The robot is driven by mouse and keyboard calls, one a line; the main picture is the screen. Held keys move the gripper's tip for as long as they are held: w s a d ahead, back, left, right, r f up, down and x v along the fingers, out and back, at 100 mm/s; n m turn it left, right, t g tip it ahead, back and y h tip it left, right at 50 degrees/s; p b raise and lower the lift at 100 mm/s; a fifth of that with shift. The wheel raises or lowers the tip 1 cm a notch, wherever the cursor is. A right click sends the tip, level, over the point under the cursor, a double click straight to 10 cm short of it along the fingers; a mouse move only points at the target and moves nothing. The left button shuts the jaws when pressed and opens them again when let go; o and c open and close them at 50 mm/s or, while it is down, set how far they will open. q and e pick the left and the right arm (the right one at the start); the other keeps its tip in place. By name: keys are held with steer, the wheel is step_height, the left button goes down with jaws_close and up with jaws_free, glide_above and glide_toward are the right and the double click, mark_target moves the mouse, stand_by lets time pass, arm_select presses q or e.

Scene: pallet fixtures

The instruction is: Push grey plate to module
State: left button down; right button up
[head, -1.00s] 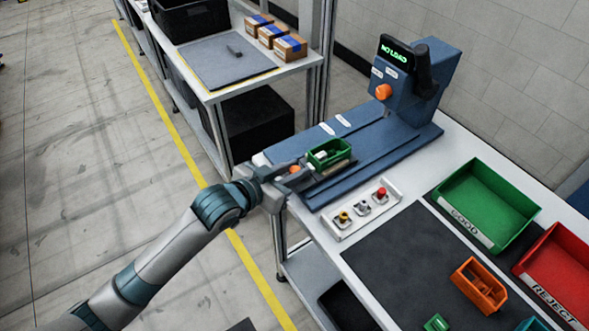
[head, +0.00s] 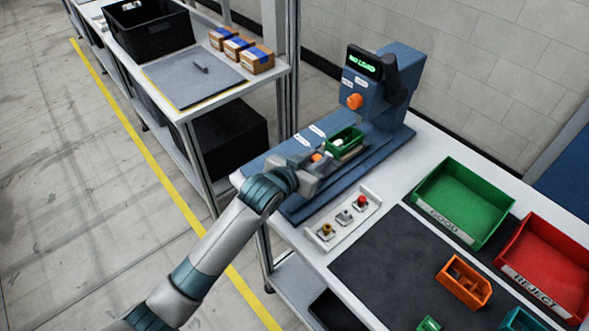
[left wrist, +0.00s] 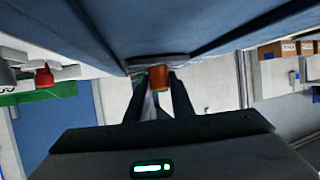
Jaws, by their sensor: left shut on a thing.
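The green tray (head: 345,141) rides on a narrow grey plate (head: 352,154) on the blue rail base (head: 292,212). An orange knob (head: 316,157) is at the plate's near left end, and it also shows in the left wrist view (left wrist: 158,77). My left gripper (head: 308,166) is shut on the orange knob; its dark fingers (left wrist: 157,88) stand on either side of it in the wrist view. The blue module (head: 380,90) stands at the rail's far end, its screen in green letters seeming to read NO LOAD. My right gripper is not in view.
A white button panel (head: 343,217) sits beside the rail. Green (head: 462,201) and red (head: 545,262) bins and an orange bin (head: 463,281) stand on the right of the table. A shelf table (head: 235,98) with boxes and a black crate (head: 150,30) stands behind at left.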

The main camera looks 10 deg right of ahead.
mark_target(334, 148)
arm_select(q)
steer(key=w+d, duration=0.1)
steer(key=d, duration=0.1)
steer(key=w+d, duration=0.1)
steer(key=d, duration=0.1)
steer(key=w+d+b, duration=0.1)
steer(key=w+d, duration=0.1)
steer(key=shift+w+d, duration=0.1)
steer(key=shift+d, duration=0.05)
steer(key=shift+w+d, duration=0.1)
steer(key=shift+d, duration=0.05)
steer(key=shift+r, duration=0.15)
steer(key=c, duration=1.8)
jaws_free()
steer(key=shift+c, duration=0.2)
steer(key=o, duration=0.3)
steer(key=shift+d, duration=0.1)
steer(key=shift+w+d, duration=0.1)
